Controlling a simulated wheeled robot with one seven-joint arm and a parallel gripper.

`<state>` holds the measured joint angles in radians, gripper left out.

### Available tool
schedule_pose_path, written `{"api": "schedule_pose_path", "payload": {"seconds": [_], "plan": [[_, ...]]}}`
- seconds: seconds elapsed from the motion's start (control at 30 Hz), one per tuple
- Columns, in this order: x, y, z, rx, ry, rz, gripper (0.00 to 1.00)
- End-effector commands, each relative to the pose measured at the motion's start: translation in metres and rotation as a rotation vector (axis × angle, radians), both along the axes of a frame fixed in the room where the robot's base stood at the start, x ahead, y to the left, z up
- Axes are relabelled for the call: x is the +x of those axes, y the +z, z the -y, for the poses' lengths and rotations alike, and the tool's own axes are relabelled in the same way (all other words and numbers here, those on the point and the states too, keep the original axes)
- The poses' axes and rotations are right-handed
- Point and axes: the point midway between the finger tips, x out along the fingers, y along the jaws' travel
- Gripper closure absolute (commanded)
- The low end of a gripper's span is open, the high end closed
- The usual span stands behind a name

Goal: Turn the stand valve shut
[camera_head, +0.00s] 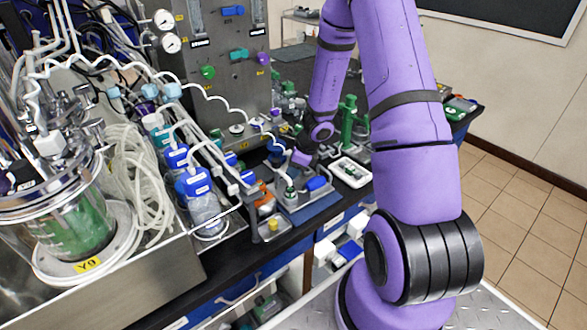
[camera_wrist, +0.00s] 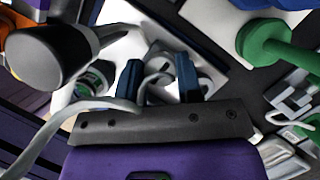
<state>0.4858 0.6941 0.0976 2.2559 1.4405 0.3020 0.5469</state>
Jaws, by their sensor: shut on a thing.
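The stand is a low grey-blue base (camera_head: 303,208) on the bench, with a small green-filled bottle (camera_head: 291,196) and a blue handle-like part (camera_head: 317,184) on it. My gripper (camera_head: 299,160) reaches down just behind and above these parts. In the wrist view, the dark-blue fingers of my gripper (camera_wrist: 158,82) stand a small gap apart, closed on a part of the stand valve. A pale background and a curved grey tube show around the gap. The gripped part is mostly hidden, so its turn angle cannot be told. The bottle also shows left of the fingers (camera_wrist: 97,80).
A dark, round-ended cylinder (camera_wrist: 48,48) is close on the left in the wrist view, and a green fitting (camera_wrist: 270,43) is on the right. A white tray (camera_head: 351,172) lies right of the stand. Blue-capped bottles (camera_head: 195,183) and a glass vessel (camera_head: 75,228) crowd the left.

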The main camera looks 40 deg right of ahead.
Motion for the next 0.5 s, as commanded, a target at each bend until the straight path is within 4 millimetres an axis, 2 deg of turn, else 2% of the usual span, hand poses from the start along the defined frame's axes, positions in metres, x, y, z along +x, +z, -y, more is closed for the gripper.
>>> {"api": "schedule_pose_path", "payload": {"seconds": [0.33, 0.37, 0.43, 0.5], "plan": [[0.0001, 0.0002, -0.0004, 0.001, -0.002, 0.0, 0.91], [0.0001, 0.0002, -0.0004, 0.001, -0.002, 0.0, 0.6], [0.0002, 0.0002, -0.0003, 0.001, -0.001, 0.0, 0.44], [0.0001, 0.0001, -0.0003, 0.001, -0.001, 0.0, 0.42]]}}
